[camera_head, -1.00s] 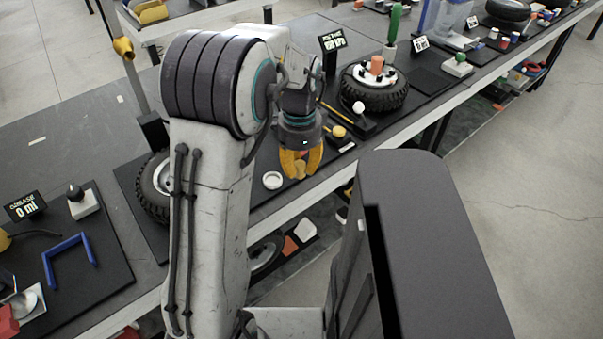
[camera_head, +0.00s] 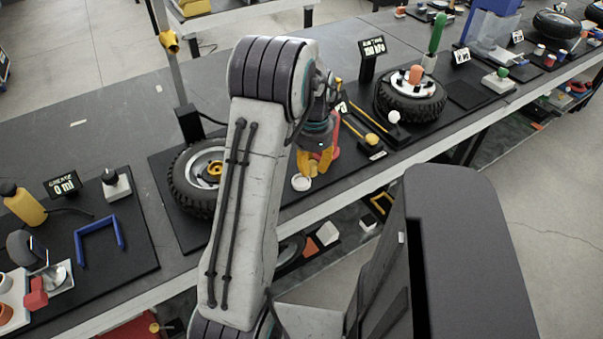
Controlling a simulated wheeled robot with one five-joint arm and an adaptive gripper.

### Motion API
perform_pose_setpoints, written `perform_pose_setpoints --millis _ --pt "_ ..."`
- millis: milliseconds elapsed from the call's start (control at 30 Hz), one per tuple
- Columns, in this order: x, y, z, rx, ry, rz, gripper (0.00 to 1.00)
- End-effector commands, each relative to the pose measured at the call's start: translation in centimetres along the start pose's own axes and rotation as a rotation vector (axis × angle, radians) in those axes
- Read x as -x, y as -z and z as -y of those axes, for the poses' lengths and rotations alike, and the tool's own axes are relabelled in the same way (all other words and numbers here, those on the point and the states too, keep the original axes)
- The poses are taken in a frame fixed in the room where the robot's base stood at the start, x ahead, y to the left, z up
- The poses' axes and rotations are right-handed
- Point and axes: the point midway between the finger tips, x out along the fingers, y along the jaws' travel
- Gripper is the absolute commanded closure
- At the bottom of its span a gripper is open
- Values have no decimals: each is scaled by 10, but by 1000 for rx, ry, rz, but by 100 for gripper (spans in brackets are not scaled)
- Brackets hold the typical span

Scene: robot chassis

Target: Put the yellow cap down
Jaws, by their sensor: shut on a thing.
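My gripper (camera_head: 312,166) has yellow-orange fingers and points down over the front part of the black mat (camera_head: 180,225), just above and right of a small white ring (camera_head: 301,183). It is shut on the yellow cap (camera_head: 310,170), which shows only as a small yellow patch between the fingers. Fingers and cap are close in colour, so its outline is hard to make out. I cannot tell whether the cap touches the mat.
Right of the gripper are a black block with a yellow top (camera_head: 371,140), a white ball (camera_head: 394,117) and another tyre (camera_head: 412,100). A red object (camera_head: 334,138) is just behind the gripper. The table's front edge is near.

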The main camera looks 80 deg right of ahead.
Motion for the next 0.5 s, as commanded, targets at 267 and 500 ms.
perform_pose_setpoints --millis 267,500 --pt "-19 -17 27 0 -1 0 88" --pt "-25 -20 31 -2 -2 1 88"
